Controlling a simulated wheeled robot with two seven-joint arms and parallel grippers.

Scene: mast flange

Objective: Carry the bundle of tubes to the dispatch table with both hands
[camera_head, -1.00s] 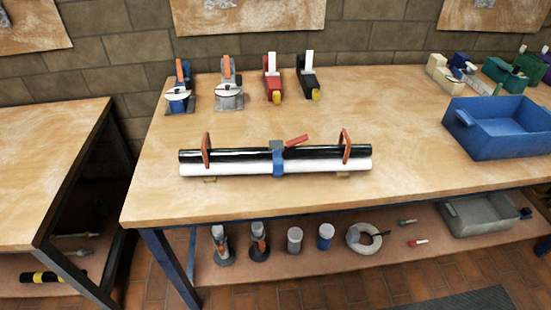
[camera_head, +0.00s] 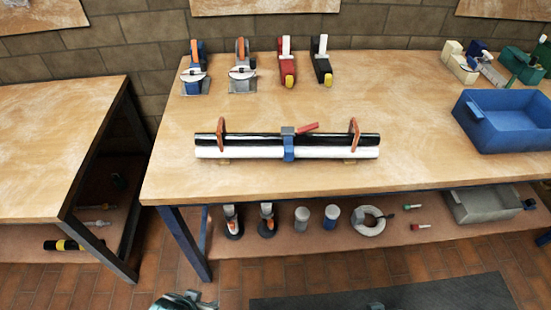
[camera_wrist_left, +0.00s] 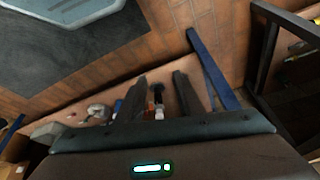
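The bundle of tubes (camera_head: 330,152), a black tube behind a white one, lies level on small wooden rests on the workbench. A blue clamp with a red lever (camera_head: 289,146) binds its middle. An orange handle stands near each end, the left (camera_head: 221,135) and the right (camera_head: 354,136). A bare wooden table (camera_head: 50,150) stands at the left; no label shows whether it is the dispatch table. My left gripper (camera_head: 205,301) is at the bottom edge, well short of the bench. In the left wrist view its two dark fingers (camera_wrist_left: 160,77) are apart and empty. A small piece of my right gripper (camera_head: 376,306) shows at the bottom edge.
Clamps and tools (camera_head: 242,68) stand along the workbench's (camera_head: 400,110) back. A blue bin (camera_head: 505,122) is at its right. The lower shelf (camera_head: 300,255) holds tools, jars and a grey tray. A gap separates the two tables. A dark mat (camera_head: 420,297) lies on the floor.

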